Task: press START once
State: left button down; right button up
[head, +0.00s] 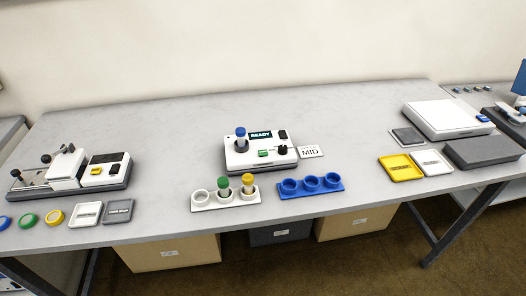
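A white device (258,160) stands at the middle of the table, with a dark screen (261,135) that reads READY. A green button (263,153) is on its front panel; any lettering on it is too small to read. A blue-capped vial (241,137) stands upright in the device's left side. A black knob (282,150) and a dark block are on its right side. Neither of my grippers is in view.
A MID card (310,151) lies right of the device. In front are a white rack (210,206) with green- and yellow-capped vials and a blue rack (295,197) with empty wells. Another instrument (105,171) is at left; a yellow tray (401,168) is at right.

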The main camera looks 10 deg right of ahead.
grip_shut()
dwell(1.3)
